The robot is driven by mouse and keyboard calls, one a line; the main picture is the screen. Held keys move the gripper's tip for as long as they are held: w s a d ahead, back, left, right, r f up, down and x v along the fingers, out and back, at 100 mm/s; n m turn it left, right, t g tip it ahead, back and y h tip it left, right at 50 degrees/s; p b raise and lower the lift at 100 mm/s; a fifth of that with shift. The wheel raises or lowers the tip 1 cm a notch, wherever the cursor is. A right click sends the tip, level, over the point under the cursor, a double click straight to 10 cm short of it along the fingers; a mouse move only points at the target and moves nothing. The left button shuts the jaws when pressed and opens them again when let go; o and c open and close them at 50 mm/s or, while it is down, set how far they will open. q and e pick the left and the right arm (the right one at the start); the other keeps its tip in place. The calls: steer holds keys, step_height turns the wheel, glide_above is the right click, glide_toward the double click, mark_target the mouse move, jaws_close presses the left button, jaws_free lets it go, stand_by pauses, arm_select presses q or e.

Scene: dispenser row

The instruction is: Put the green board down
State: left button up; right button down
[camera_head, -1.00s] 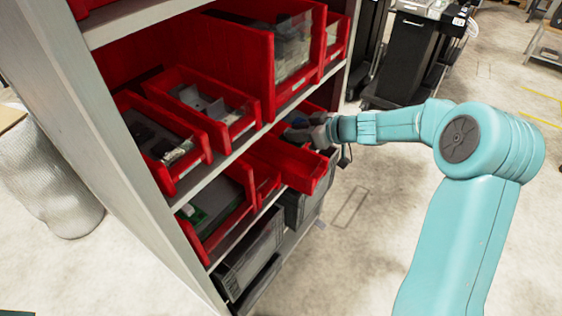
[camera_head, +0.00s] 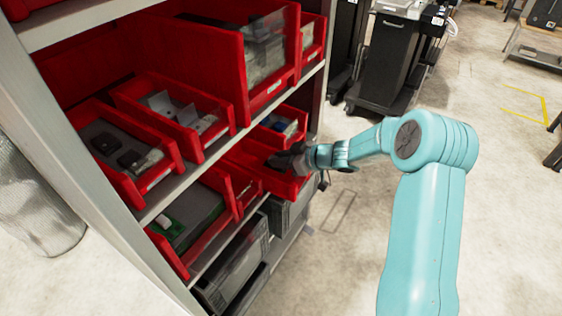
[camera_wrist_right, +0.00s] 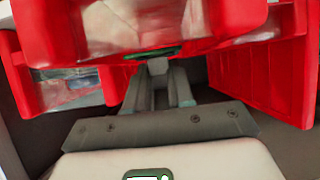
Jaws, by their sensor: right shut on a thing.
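My right gripper (camera_head: 288,160) reaches into a pulled-out red bin (camera_head: 290,187) on the lower shelf. In the right wrist view the gripper (camera_wrist_right: 160,72) is shut, with a thin green edge, apparently the green board (camera_wrist_right: 150,54), at its fingertips. Most of that board is hidden by the red bin wall in front; I cannot tell whether it touches the bin floor. In the head view the held board cannot be made out. Another green piece (camera_head: 174,229) lies in a red bin at the lower left. My left gripper is not in view.
The grey shelf rack (camera_head: 95,215) holds several red bins. A tall red bin (camera_head: 268,88) sits above and close to my right gripper. Grey crates (camera_head: 232,272) stand underneath. Black carts (camera_head: 388,75) stand behind; the floor at right is open.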

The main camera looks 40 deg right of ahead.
steer(key=shift+w+f, duration=0.1)
steer(key=shift+f, duration=0.1)
steer(key=shift+f, duration=0.55)
steer(key=c, duration=1)
jaws_free()
steer(key=shift+r, duration=0.1)
